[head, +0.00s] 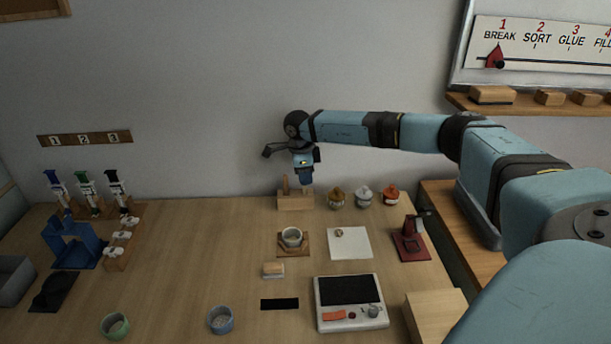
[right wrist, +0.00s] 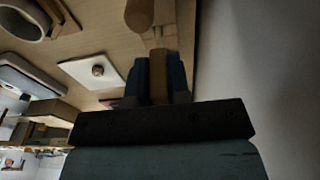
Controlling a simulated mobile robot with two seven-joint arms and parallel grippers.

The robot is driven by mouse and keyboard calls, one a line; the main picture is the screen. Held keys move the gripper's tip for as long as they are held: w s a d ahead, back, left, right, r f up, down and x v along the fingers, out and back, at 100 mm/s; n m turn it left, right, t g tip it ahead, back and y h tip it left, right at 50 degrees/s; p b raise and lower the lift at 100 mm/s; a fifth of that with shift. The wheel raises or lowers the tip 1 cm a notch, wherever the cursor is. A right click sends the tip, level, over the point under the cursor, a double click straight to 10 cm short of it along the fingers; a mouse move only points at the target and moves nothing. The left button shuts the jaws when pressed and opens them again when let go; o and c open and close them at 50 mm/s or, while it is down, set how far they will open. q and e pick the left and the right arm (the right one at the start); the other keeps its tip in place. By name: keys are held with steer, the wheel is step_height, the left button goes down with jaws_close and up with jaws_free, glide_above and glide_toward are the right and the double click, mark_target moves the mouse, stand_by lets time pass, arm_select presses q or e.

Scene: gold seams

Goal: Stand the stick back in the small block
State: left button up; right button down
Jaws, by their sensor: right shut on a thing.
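The small wooden block (head: 295,203) stands near the back edge of the table, by the wall. A rounded wooden piece (head: 285,186) stands upright at its left end; a rounded wooden end also shows in the right wrist view (right wrist: 139,14). My right gripper (head: 306,186) points down over the right part of the block. It is shut on a brown wooden stick (right wrist: 158,82), seen between the fingers in the right wrist view. The stick's lower end is unclear, so I cannot tell whether it is in the block. My left gripper is not in view.
Several small lidded jars (head: 363,197) stand just right of the block. A cup (head: 292,237) on a wooden coaster and a white sheet (head: 349,243) lie in front. A red stand (head: 411,240) is farther right. The table left of the block is clear.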

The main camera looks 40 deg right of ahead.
steer(key=shift+f, duration=0.25)
stand_by(0.4)
steer(key=c, duration=1)
jaws_free()
steer(key=shift+r, duration=0.1)
steer(key=shift+w+a+r+p, duration=0.1)
steer(key=shift+a+r+p, duration=0.05)
steer(key=shift+r+p, duration=0.95)
steer(key=shift+w+a+r+p, duration=0.1)
steer(key=shift+r+p, duration=0.7)
steer(key=shift+r, duration=0.55)
steer(key=shift+f, duration=0.1)
